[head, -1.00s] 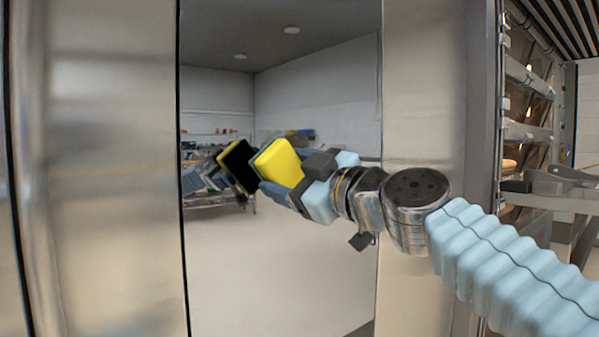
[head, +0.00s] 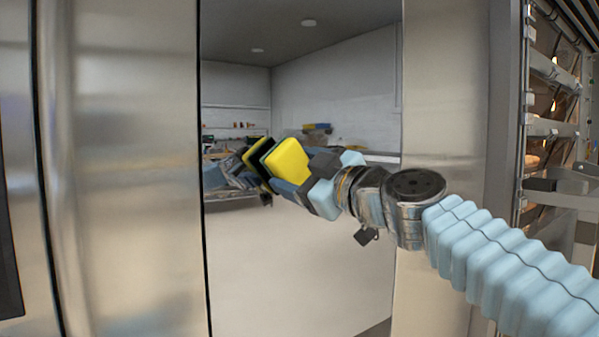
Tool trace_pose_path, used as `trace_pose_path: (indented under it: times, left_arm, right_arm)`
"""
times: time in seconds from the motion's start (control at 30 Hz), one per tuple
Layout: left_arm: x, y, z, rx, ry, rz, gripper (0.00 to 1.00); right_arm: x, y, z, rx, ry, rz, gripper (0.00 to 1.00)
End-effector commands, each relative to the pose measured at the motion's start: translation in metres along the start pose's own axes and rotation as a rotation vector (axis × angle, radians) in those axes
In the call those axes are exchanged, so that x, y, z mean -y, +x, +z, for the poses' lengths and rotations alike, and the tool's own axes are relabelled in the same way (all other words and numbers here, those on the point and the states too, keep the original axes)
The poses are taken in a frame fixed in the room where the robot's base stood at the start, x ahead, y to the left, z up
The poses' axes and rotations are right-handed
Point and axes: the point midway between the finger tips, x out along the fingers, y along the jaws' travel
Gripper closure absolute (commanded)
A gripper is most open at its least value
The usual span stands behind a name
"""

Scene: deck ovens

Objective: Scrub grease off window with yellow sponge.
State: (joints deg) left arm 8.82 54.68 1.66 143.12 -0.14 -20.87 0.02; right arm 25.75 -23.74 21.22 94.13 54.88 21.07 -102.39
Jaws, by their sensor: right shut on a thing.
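The yellow sponge (head: 288,160) has a dark pad on its left side. My right gripper (head: 294,188) is shut on it and holds it in front of the window (head: 300,275). The window is a tall, reflective pane in a metal surround. A dark, yellow-edged shape just left of the sponge looks like its reflection in the pane. A thin gap shows between sponge and reflection, so I cannot tell whether they touch. No grease can be made out on the pane. My left gripper is out of view.
Broad brushed-metal panels (head: 125,170) flank the pane on the left, and a metal post (head: 445,120) stands on its right. A metal rack (head: 550,125) with shelves is at the far right. A room with shelving shows in the pane.

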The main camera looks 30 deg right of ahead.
Motion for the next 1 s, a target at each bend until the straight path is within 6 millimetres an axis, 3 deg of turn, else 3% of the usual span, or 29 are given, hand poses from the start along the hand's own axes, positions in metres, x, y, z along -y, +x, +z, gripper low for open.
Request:
trace_pose_path:
  times: [1.0]
  left_arm:
    - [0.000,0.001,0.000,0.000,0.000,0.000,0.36]
  right_arm:
    - [-0.001,0.018,0.003,-0.001,0.000,0.000,0.54]
